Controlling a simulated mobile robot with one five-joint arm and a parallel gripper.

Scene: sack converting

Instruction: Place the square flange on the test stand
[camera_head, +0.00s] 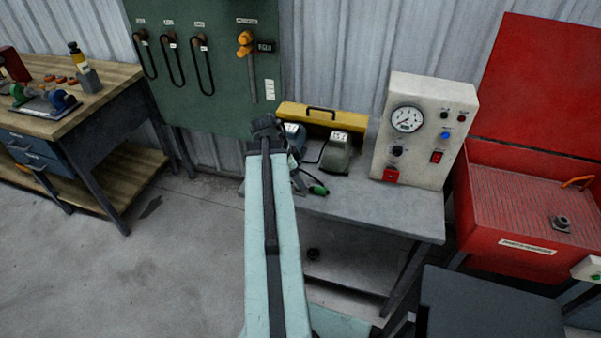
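A grey metal bench (385,212) stands ahead with a white gauge panel (425,130) on it, carrying a round dial, knobs and a red switch; this looks like the test stand. A small dark metal piece with a squarish base and a round top (562,223) sits in the red basin at right; it may be the square flange, but it is too small to be sure. My arm reaches up the middle of the picture to the bench's left end. My gripper (297,178) is mostly hidden behind the arm, and whether it holds anything does not show.
A yellow guard with a handle (322,117) and grey labelled blocks (337,155) stand on the bench beside my arm. A red parts washer (520,205) with raised lid is at right. A wooden workbench (110,90) is at left. Open floor (150,265) lies at lower left.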

